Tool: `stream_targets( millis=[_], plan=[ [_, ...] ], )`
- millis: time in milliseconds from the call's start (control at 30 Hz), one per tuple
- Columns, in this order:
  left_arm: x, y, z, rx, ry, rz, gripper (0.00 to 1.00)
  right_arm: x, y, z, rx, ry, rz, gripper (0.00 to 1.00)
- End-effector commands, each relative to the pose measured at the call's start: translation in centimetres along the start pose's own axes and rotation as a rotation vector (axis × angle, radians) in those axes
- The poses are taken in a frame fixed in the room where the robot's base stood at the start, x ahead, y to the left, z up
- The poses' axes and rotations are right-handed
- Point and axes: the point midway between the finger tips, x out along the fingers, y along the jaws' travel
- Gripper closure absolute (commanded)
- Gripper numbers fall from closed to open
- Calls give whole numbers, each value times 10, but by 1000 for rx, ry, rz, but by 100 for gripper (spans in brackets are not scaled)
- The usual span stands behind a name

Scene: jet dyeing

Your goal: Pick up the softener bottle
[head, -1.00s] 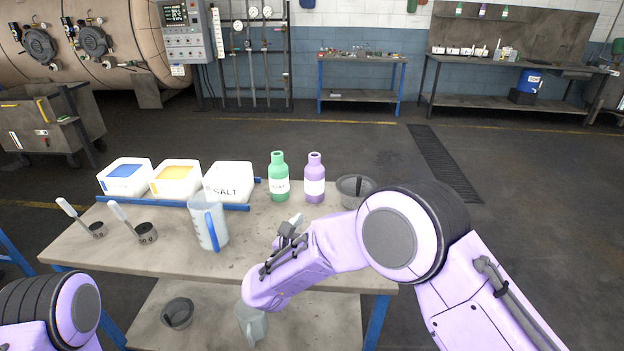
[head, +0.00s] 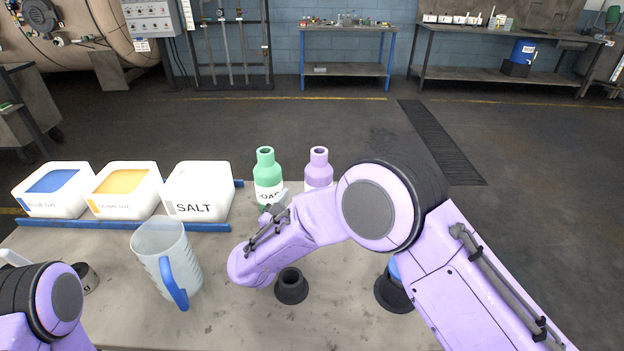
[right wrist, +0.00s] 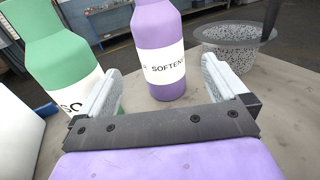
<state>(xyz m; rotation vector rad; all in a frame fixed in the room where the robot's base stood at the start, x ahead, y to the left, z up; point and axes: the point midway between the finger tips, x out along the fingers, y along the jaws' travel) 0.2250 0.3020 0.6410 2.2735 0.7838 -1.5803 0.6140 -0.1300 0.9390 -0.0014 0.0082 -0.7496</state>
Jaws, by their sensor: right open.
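The softener bottle (head: 319,168) is purple with a white label and stands upright on the table behind my right forearm. In the right wrist view the softener bottle (right wrist: 159,42) reads "SOFTEN" and stands ahead, between the lines of the two fingers. My right gripper (right wrist: 157,88) is open and empty, with its fingertips short of the bottle. In the head view the right gripper (head: 275,203) is mostly hidden by its own wrist. The left gripper is out of view; only part of my left arm shows at the lower left.
A green soap bottle (head: 267,176) stands close left of the softener; it is beside the left finger in the wrist view.

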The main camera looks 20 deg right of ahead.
Motion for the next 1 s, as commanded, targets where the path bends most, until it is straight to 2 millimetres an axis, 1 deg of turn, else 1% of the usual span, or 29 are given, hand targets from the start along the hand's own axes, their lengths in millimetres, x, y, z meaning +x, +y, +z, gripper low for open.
stream_targets(
  millis=[67,200,367,500,600,700,867,967,1000],
  plan=[
    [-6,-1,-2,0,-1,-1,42,12,-1,3,3,-1,-4,0],
    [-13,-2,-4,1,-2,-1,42,38,2,2,1,1,0,0],
    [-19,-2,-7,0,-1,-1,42,56,4,1,0,1,2,0],
    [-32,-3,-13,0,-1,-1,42,83,7,-2,-1,0,0,0],
    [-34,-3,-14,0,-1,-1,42,98,6,-4,0,1,-1,0],
    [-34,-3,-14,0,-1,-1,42,103,6,-5,0,0,-2,0],
    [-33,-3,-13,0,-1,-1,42,103,6,-6,0,0,-1,0],
    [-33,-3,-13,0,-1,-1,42,103,6,-6,0,0,-1,29],
    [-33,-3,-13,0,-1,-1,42,103,6,-6,0,0,-1,42]
  ],
)
